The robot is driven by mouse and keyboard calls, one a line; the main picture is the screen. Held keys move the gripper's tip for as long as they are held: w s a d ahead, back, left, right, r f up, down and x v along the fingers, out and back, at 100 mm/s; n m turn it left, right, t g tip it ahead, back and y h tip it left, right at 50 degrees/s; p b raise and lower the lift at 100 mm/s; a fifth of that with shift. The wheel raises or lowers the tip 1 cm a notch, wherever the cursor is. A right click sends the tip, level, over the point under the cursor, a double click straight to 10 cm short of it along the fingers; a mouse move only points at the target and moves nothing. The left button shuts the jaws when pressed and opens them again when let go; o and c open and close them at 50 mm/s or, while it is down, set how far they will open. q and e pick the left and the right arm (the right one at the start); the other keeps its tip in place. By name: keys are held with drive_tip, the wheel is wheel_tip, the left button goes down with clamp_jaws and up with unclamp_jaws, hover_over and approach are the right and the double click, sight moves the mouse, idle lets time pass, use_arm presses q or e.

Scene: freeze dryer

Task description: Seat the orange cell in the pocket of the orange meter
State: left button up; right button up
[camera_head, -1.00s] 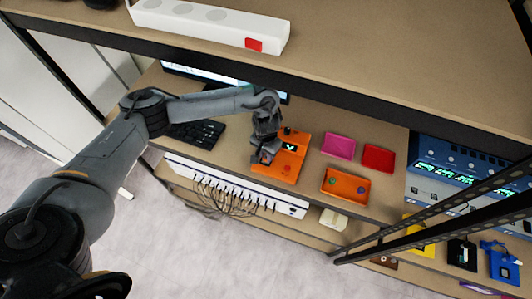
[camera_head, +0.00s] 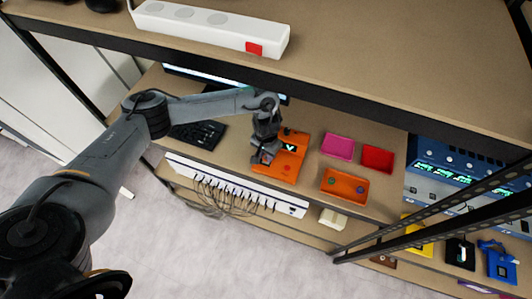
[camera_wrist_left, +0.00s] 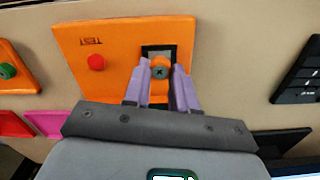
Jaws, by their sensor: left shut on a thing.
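The orange meter (camera_head: 291,164) lies on the middle shelf, with a small dark display and a red button. In the left wrist view the meter (camera_wrist_left: 112,76) shows the marking TEST, the red button and a dark square pocket (camera_wrist_left: 150,49). My left gripper (camera_head: 263,157) is over the meter's left part. In the left wrist view its purple fingers (camera_wrist_left: 162,68) are shut on the orange cell (camera_wrist_left: 158,62), which has a grey cross-marked round end. The cell is at the pocket's near edge; its depth in the pocket cannot be told. My right gripper is not in view.
A black keyboard (camera_head: 198,133) lies left.

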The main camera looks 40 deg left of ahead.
use_arm(q)
drive_tip(key=shift+f, duration=0.55)
idle(0.4)
drive_tip(key=o, duration=0.9)
